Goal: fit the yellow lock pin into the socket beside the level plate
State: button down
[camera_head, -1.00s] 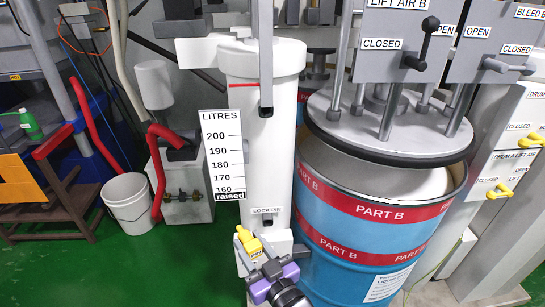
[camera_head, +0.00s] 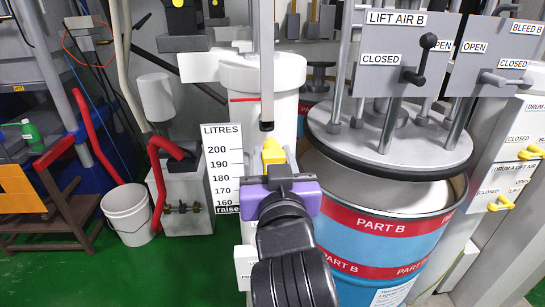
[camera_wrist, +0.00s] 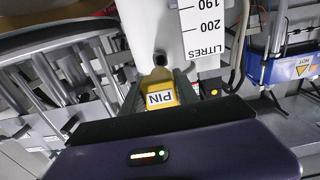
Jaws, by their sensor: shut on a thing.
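The yellow lock pin (camera_head: 272,148) is held in my gripper (camera_head: 276,166), in front of the white column (camera_head: 232,100). In the wrist view the pin (camera_wrist: 161,97), labelled PIN, sits between the two grey fingers, which are shut on it. The level plate (camera_head: 222,168), marked LITRES with a scale, is left of the pin. A dark round opening or bar end (camera_wrist: 160,58) shows just beyond the pin in the wrist view; I cannot tell which. The LOCK PIN label and the socket area on the column are hidden behind my gripper in the head view.
The blue PART B drum (camera_head: 375,250) with its grey lid plate (camera_head: 390,135) stands close on the right. A grey vertical bar (camera_head: 266,70) hangs above the pin. A white bucket (camera_head: 128,213) stands on the green floor at left.

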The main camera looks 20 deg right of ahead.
aim_at(269, 139)
jog(key=shift+x, duration=2.85)
jog(key=shift+x, duration=1.9)
jog(key=c, duration=0.8)
grip_release()
jog(key=shift+c, duration=0.2)
jog(key=shift+f, duration=0.1)
jog(key=shift+b+v, duration=0.8)
jog(key=shift+v, duration=3.1)
